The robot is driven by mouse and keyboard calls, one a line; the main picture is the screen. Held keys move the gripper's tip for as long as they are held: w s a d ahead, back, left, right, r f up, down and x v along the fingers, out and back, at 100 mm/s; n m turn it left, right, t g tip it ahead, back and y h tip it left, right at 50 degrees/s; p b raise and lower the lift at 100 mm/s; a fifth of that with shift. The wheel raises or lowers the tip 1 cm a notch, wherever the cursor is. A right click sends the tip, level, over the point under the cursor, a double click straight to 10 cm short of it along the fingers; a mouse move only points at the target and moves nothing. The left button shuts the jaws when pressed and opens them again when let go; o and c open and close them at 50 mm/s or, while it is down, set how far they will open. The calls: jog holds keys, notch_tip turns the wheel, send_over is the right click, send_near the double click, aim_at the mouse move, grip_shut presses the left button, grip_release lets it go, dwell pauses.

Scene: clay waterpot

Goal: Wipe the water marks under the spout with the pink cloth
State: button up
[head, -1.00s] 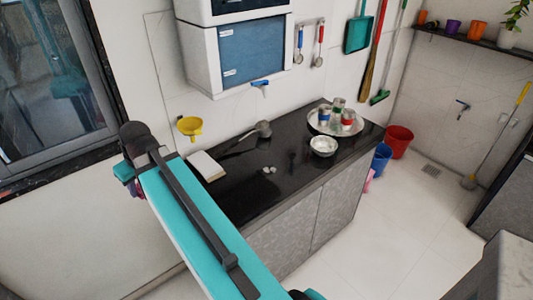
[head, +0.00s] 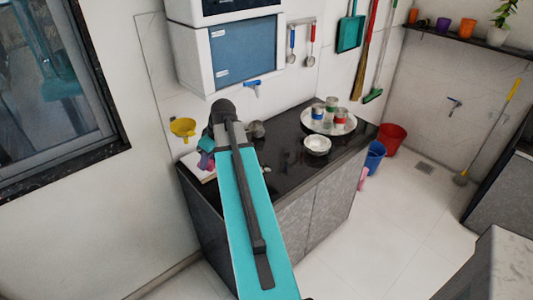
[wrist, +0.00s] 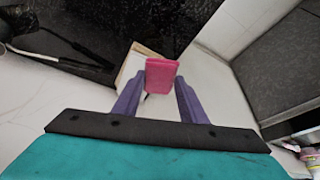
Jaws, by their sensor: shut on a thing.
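My gripper (wrist: 162,95) has purple fingers and is shut on the pink cloth (wrist: 162,73), a small folded pad between the fingertips in the wrist view. In the head view my gripper (head: 206,157) is partly hidden behind my arm, above the left end of the black counter (head: 290,165). The spout is a blue tap (head: 253,88) under the white and blue water purifier (head: 243,52). It is to the right of my gripper and higher. My arm covers much of the counter below the spout, so I cannot make out the water marks clearly.
A pale flat block (head: 192,164) lies at the counter's left end, close to my gripper. A white bowl (head: 317,145) and a round tray (head: 345,125) with several cups stand on the right. A yellow funnel (head: 183,127) hangs on the wall. Buckets stand on the floor.

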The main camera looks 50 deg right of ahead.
jog(key=s+d+f, duration=0.1)
jog(key=s+d, duration=0.5)
jog(key=d, duration=0.3)
jog(key=s+d+f, duration=0.1)
jog(key=s+d, duration=0.5)
jog(key=d, duration=0.2)
jog(key=shift+s+d+f+n, duration=0.3)
jog(key=shift+s+d+n, duration=0.05)
jog(key=shift+s+n, duration=0.05)
jog(key=shift+f, duration=0.15)
